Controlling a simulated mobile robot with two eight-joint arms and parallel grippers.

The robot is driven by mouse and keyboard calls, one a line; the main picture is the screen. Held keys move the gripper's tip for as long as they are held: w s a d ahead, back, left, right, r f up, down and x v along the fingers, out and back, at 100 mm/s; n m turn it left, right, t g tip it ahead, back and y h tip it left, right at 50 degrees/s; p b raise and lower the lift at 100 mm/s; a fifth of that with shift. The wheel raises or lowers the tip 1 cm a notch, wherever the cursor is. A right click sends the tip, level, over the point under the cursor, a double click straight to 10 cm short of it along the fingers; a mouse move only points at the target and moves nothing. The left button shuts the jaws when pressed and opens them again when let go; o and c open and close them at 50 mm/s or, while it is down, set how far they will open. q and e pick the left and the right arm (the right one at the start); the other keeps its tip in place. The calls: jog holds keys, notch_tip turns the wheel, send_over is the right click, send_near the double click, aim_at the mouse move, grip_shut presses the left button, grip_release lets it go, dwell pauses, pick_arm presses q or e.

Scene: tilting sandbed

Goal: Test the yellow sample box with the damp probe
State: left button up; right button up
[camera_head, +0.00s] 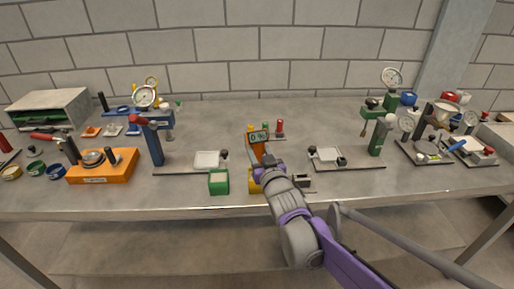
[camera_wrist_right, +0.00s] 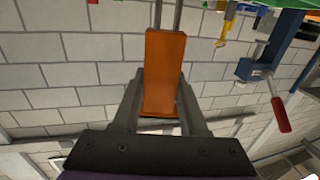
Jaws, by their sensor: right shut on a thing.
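The damp probe (camera_head: 256,153) has an orange body and a dark display reading "0 %". My right gripper (camera_head: 268,167) is shut on it, above the front middle of the bench. In the right wrist view the probe's orange handle (camera_wrist_right: 165,65) sits between the two fingers, with two thin metal prongs running out past the top edge. The yellow sample box (camera_head: 253,183) is on the bench just below and left of my right gripper, mostly hidden by the gripper and arm. Whether the prongs touch it cannot be seen. My left gripper is out of view.
A green box (camera_head: 218,183) stands just left of the yellow one. A blue gauge stand (camera_head: 155,145) is to the left and a green gauge stand (camera_head: 378,135) to the right. An orange scale-like block (camera_head: 103,167) is at far left. A small grey box (camera_head: 301,181) lies right of my gripper.

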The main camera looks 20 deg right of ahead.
aim_at(258, 141)
jog(key=shift+f+b, duration=1.1)
jog(key=shift+f, duration=0.7)
dwell(1.8)
notch_tip(258, 141, up, 7)
jog(key=p, duration=0.5)
jog(key=shift+p, duration=0.4)
